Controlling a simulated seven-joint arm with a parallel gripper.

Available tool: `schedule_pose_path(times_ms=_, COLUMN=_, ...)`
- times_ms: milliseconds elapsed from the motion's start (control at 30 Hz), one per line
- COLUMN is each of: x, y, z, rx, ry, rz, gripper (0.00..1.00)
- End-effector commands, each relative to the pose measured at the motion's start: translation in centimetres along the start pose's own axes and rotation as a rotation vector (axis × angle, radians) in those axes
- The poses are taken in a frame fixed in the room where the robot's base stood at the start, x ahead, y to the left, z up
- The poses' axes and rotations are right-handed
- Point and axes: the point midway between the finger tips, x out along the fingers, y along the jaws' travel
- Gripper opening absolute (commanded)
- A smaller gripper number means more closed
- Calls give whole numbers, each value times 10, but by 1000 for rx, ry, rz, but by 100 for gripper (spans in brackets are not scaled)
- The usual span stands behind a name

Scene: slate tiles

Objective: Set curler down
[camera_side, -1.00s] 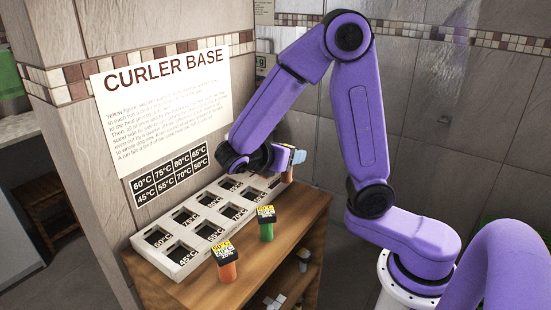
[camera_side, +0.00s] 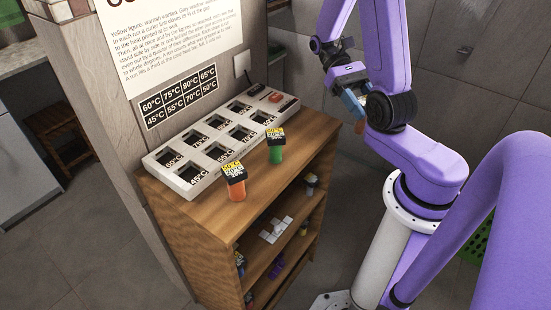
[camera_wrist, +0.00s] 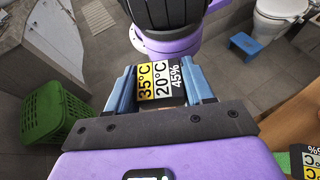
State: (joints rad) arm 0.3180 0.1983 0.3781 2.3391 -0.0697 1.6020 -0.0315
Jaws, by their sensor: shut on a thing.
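My gripper (camera_side: 352,101) is shut on a curler, right of the wooden shelf and in the air. In the wrist view, the held curler (camera_wrist: 160,80) sits between the blue fingers, its label reading 35°C on yellow, 20°C on white and 45%. Its body is mostly hidden; a small orange-brown part shows in the side view (camera_side: 361,116). The white curler base (camera_side: 153,163) lies on the shelf top against the wall, with two rows of dark, labelled wells that look empty. An orange curler (camera_side: 236,190) and a green curler (camera_side: 276,154) stand upright in front of it.
The wooden shelf (camera_side: 170,215) has bare top around the two standing curlers, and small items on lower boards. A temperature chart (camera_side: 180,97) and a sign (camera_side: 175,45) are on the wall. The wrist view shows a green basket (camera_wrist: 55,112) and a blue stool (camera_wrist: 246,46).

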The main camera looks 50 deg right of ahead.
Motion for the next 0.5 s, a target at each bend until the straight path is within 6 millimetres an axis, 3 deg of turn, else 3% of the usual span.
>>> schedule_pose_path(times_ms=267, x=-9, y=-3, z=-6, rx=258, ry=-1, rz=-627, gripper=18)
schedule_pose_path(times_ms=500, x=-18, y=-18, z=6, rx=401, ry=4, rz=-973, gripper=18)
